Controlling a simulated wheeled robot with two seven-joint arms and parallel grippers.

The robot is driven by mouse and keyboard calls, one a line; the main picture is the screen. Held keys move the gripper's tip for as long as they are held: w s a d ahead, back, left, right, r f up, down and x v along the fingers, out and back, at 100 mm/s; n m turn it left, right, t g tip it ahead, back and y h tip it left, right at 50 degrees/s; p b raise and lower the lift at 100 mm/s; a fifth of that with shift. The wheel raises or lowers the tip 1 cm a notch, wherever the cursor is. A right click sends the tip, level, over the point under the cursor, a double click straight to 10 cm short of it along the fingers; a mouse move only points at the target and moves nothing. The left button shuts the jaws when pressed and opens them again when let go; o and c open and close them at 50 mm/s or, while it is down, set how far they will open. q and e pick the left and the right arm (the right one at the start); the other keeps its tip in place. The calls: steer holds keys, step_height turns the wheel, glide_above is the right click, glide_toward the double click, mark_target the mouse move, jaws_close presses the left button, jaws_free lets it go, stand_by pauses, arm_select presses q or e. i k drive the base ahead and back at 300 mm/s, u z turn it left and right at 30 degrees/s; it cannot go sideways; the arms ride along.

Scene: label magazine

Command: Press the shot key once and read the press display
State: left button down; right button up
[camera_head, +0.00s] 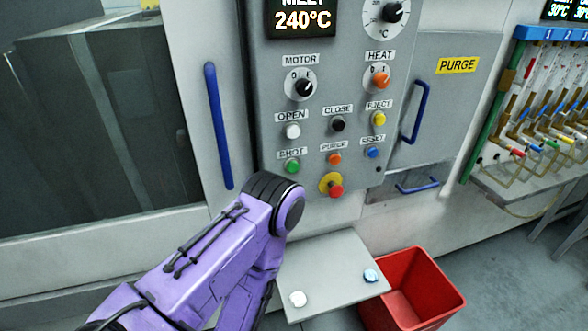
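The shot key (292,166) is a green round button under a "SHOT" label, low on the left of the grey control panel (352,150). Nothing covers it. The press display (302,18) is black with bright text at the panel's top. It reads "240°C" under a word cut by the top edge, apparently "MELT". A purple arm of mine comes in from the lower left, its bent joint just below and left of the shot key. Neither of my grippers shows.
White, black, yellow, orange and blue buttons and a red-on-yellow stop button (335,190) sit close by the shot key. A blue handle (218,125) stands left of the panel. A grey shelf (330,270) and red bin (425,290) are below.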

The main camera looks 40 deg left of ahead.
mark_target(293, 167)
steer(key=z, duration=0.05)
steer(key=k, duration=0.5)
steer(key=z, duration=1.2)
steer(key=i, duration=1.15)
steer(key=u, duration=2.45)
